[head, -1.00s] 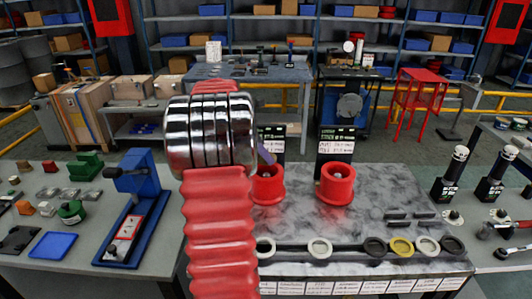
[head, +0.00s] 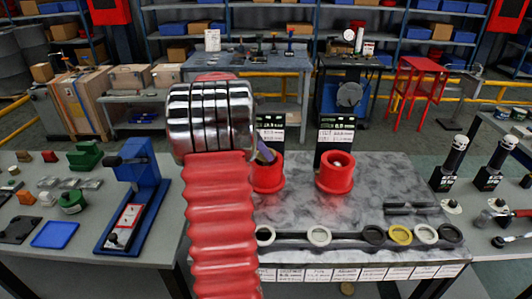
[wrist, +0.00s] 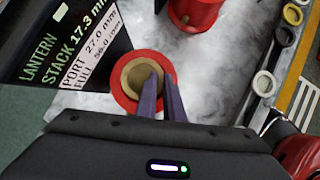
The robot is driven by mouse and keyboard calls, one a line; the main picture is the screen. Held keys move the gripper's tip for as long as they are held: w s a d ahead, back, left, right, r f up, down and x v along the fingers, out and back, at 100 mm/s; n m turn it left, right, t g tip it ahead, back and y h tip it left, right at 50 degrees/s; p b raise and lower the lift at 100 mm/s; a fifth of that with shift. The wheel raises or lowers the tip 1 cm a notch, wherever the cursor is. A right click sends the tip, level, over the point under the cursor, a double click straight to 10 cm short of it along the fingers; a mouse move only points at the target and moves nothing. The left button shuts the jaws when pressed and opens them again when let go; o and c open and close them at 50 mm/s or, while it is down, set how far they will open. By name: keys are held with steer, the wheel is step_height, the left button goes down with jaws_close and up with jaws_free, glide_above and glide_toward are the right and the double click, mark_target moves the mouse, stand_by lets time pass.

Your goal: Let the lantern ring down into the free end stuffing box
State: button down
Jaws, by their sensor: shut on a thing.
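Two red stuffing boxes stand on the marbled bench, the left one (head: 268,178) and the right one (head: 336,174). I cannot read in the head view which is named free end. My gripper (wrist: 163,82) is at the mouth of the left box, its two purple fingers pointing down into it. A tan ring (wrist: 130,84) shows inside the box's red rim (wrist: 120,98) in the wrist view, at the fingertips. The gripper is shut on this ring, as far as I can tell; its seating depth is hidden. My arm covers part of the head view.
A placard (wrist: 75,55) reading "LANTERN STACK 17.3 mm" stands right behind the left box. A dark rack (head: 345,239) with several rings runs along the bench front. A blue press-like tool (head: 138,200) stands on the left table. The marble between boxes and rack is clear.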

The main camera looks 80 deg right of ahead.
steer(key=c, duration=1.8)
jaws_free()
steer(key=shift+w, duration=0.1)
steer(key=v, duration=1.3)
steer(key=shift+r, duration=0.35)
steer(key=shift+w+a, duration=0.1)
